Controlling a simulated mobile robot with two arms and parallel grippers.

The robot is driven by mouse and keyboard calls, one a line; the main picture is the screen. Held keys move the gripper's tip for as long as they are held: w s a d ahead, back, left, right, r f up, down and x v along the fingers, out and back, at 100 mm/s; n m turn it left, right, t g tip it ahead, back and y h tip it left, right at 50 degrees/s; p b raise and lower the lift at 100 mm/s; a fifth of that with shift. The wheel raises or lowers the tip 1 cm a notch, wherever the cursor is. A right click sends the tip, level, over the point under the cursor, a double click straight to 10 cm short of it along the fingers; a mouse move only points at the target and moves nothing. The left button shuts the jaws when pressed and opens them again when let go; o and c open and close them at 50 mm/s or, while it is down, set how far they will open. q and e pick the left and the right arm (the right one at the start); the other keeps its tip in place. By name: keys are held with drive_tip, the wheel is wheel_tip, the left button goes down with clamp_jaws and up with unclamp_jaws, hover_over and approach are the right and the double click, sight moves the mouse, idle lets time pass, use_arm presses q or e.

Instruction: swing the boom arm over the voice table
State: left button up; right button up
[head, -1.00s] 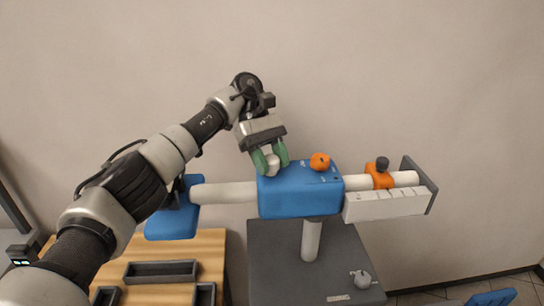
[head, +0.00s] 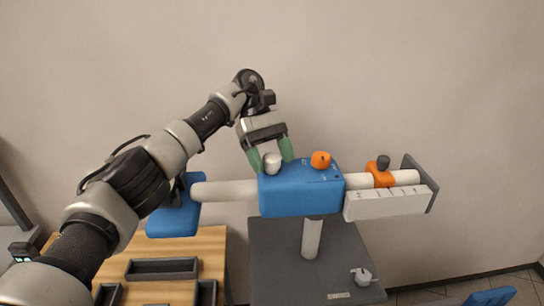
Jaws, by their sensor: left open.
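The boom arm is a white horizontal tube (head: 226,190) running through a blue housing (head: 300,193) on a white post (head: 312,238). A white knob (head: 272,163) and an orange knob (head: 320,160) stand on top of the housing. An orange collar (head: 380,175) with a black knob sits on the tube's right part, above a white marked bar (head: 388,204). A blue block (head: 174,218) is at the tube's left end, partly behind my arm. My left gripper (head: 271,156) is open, its green fingers on either side of the white knob; contact cannot be told. My right gripper is not in view.
The post stands on a dark grey pedestal (head: 275,270) with a small light grey knob (head: 362,276) at its front right. A wooden table (head: 213,243) with dark trays (head: 162,268) is at the lower left. A blue object (head: 491,297) shows at the bottom right.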

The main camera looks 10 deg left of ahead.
use_arm(q)
wheel_tip(320, 180, up, 4)
drive_tip(key=shift+w+f, duration=0.1)
drive_tip(key=shift+f, duration=0.1)
drive_tip(key=s+d+r+b, duration=0.3)
drive_tip(key=d+r, duration=0.4)
drive_tip(key=d, duration=0.4)
drive_tip(key=shift+s+r+b, duration=0.2)
drive_tip(key=shift+s+b, duration=0.2)
